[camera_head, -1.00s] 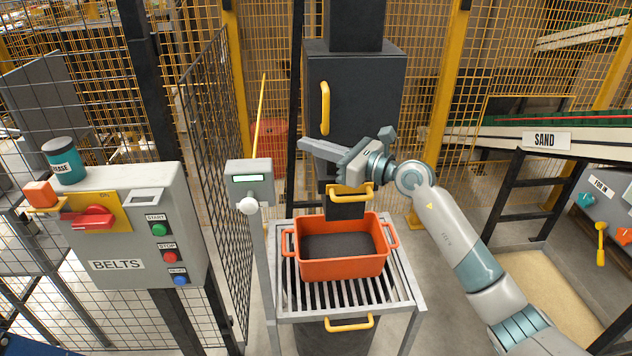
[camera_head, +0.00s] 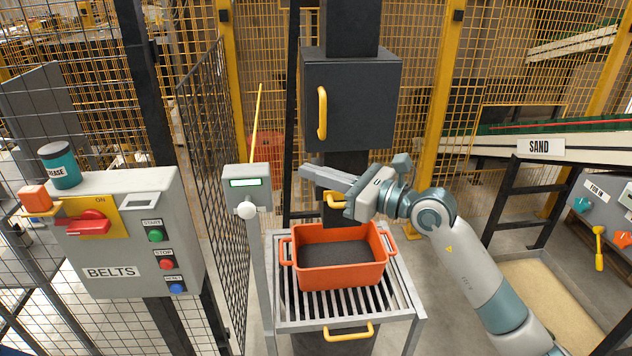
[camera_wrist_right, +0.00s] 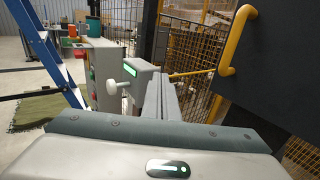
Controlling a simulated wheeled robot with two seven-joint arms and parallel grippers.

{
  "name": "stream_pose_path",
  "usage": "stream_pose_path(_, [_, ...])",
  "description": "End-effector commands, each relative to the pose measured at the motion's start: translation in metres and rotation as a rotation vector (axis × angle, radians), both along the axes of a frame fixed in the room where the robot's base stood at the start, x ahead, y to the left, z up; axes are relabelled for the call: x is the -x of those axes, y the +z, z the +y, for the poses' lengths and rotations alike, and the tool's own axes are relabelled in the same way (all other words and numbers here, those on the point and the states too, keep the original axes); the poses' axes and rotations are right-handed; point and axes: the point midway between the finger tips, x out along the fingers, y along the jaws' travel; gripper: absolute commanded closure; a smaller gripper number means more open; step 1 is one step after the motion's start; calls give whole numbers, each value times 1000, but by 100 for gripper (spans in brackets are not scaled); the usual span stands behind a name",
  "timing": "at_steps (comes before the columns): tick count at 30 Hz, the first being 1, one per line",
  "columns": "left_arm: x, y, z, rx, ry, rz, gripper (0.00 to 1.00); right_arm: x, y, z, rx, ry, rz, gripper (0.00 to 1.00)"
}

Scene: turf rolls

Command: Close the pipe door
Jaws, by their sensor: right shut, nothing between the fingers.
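The pipe door is the dark front panel (camera_head: 362,105) of a black box on the vertical pipe, with a yellow handle (camera_head: 322,112) on its left side. It looks flush with the box, but I cannot tell whether it is fully shut. My right gripper (camera_head: 304,172) is shut and empty, just below the box, pointing left, apart from the handle. In the right wrist view the gripper (camera_wrist_right: 168,82) points away from the camera, with the dark panel (camera_wrist_right: 285,60) and its yellow handle (camera_wrist_right: 238,38) at upper right. My left gripper is not in view.
Below stands an orange tub (camera_head: 340,275) of dark material on a slatted metal stand (camera_head: 410,300). A lower yellow handle (camera_head: 334,200) is partly behind my gripper. A grey post with a display (camera_head: 247,184) stands close left. A belts control box (camera_head: 130,250) is further left.

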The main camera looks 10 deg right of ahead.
Motion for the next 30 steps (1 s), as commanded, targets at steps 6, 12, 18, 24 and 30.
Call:
stream_pose_path(6, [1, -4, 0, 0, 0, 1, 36, 16, 0, 0, 1, 0, -1, 100])
stream_pose_path(12, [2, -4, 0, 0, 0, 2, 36, 18, 0, 0, -1, -1, 1, 100])
stream_pose_path(18, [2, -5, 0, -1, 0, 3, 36, 17, 0, 0, -2, 0, 2, 100])
stream_pose_path(24, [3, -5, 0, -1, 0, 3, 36, 10, -22, 0, -77, 10, 89, 100])
stream_pose_path(30, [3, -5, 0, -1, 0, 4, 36, -10, -92, -9, -338, 11, 366, 100])
